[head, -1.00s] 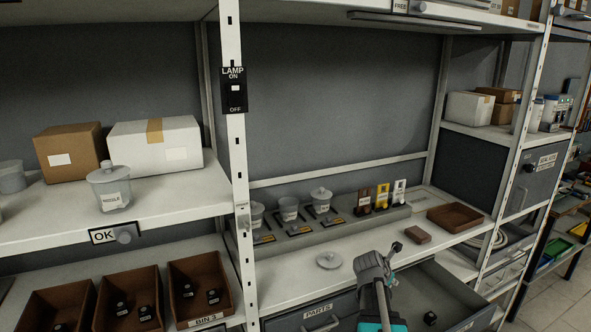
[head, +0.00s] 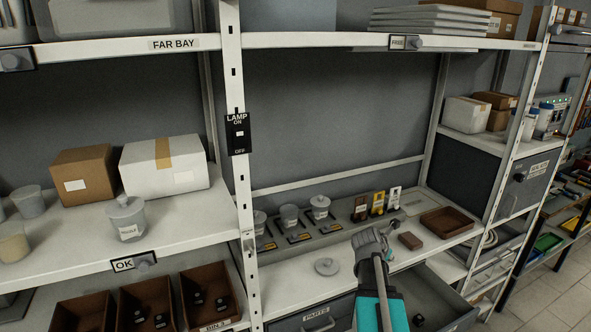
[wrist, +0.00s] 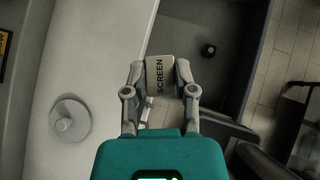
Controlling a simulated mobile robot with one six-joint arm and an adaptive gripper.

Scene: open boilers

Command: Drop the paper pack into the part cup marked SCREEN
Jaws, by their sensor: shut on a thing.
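My gripper (wrist: 160,92) is shut on a pale paper pack (wrist: 160,70) marked SCREEN, held out between the two fingertips. In the head view my gripper (head: 374,245) is above the front of the bench, right of the cups, and hides most of the pack. Part cups stand in a row at the back: a left cup (head: 259,222), a middle cup (head: 290,217) that looks lidless, and a right cup (head: 320,210) with a knobbed lid. Their labels are too small to read. A loose round lid (head: 327,267) lies on the bench; it also shows in the wrist view (wrist: 69,119).
An open drawer (wrist: 205,30) with a small dark part (wrist: 208,51) is below my gripper. A brown block (head: 410,240) and brown tray (head: 447,222) are to the right. A white upright (head: 240,195) stands left of the cups. Upright cards (head: 377,203) are right of them.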

